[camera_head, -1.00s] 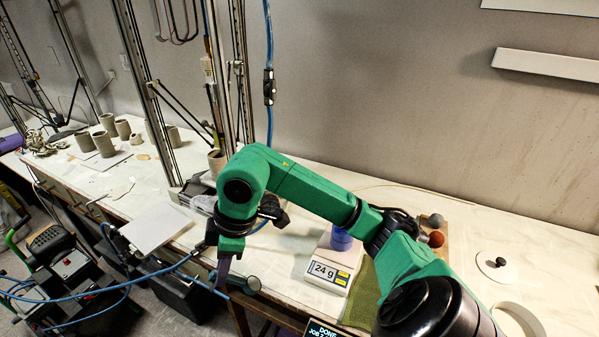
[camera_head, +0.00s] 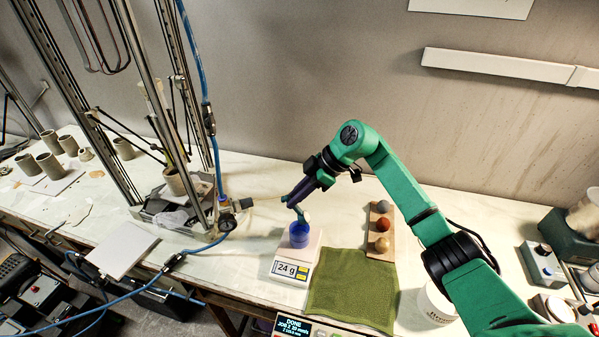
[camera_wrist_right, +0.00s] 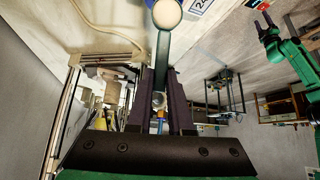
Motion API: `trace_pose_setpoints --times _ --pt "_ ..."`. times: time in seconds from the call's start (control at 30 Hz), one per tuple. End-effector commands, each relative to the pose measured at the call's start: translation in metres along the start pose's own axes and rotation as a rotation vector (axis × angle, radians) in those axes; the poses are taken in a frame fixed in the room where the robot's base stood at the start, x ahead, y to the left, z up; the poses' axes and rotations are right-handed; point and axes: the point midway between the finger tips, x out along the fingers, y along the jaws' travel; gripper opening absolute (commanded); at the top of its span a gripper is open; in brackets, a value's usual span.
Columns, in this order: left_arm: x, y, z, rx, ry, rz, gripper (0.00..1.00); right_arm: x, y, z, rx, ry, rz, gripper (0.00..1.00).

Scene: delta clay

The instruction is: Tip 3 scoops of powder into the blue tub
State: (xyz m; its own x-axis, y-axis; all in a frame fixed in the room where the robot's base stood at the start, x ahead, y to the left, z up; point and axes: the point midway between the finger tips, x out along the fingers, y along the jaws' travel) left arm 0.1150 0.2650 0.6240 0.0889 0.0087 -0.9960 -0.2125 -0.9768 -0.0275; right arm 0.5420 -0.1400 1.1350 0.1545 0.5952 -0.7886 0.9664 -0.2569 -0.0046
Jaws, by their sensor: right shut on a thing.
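My right gripper (camera_head: 292,201), with dark purple fingers, is shut on the handle of a teal scoop (camera_head: 298,211) and points down at the blue tub (camera_head: 299,236). The tub stands on the scale (camera_head: 293,268), which reads 24 g. The scoop's end is just above the tub's mouth in the head view. In the right wrist view the scoop (camera_wrist_right: 163,55) extends from between the fingers (camera_wrist_right: 164,95), with a pale, cream round bowl end (camera_wrist_right: 167,13). I cannot tell whether that is powder. The tub's inside is not clear.
A green mat (camera_head: 352,288) lies right of the scale. A wooden rack (camera_head: 380,228) with several coloured balls stands behind it. A white container (camera_head: 433,303) is partly behind my right arm. A metal frame (camera_head: 150,90) and blue hose (camera_head: 205,110) stand at left.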

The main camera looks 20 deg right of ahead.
Motion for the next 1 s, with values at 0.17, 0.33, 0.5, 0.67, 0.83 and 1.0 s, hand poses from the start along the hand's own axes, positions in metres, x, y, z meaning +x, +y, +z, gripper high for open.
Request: trace_pose_setpoints --times 0.17,0.33,0.5,0.67,0.83,1.0 --pt "-0.009 0.006 -0.001 -0.003 -0.001 0.008 0.6 0.004 0.008 -0.006 -0.023 0.053 -0.017 0.0" --pt "0.002 0.008 0.0 -0.003 -0.001 0.011 0.6 0.002 0.008 0.001 0.012 0.129 0.023 0.0" --pt "0.017 0.009 0.002 -0.001 -0.001 0.012 0.6 -0.002 0.008 0.006 0.04 0.184 0.052 0.0" --pt "0.029 0.01 0.003 0.0 -0.001 0.013 0.6 -0.005 0.008 0.008 0.062 0.233 0.075 0.0" --pt "0.043 0.01 0.003 0.001 0.0 0.012 0.6 -0.008 0.007 0.01 0.082 0.279 0.1 0.0" --pt "0.037 0.01 0.003 0.001 0.001 0.012 0.6 -0.013 0.007 0.007 0.082 0.277 0.1 0.0"
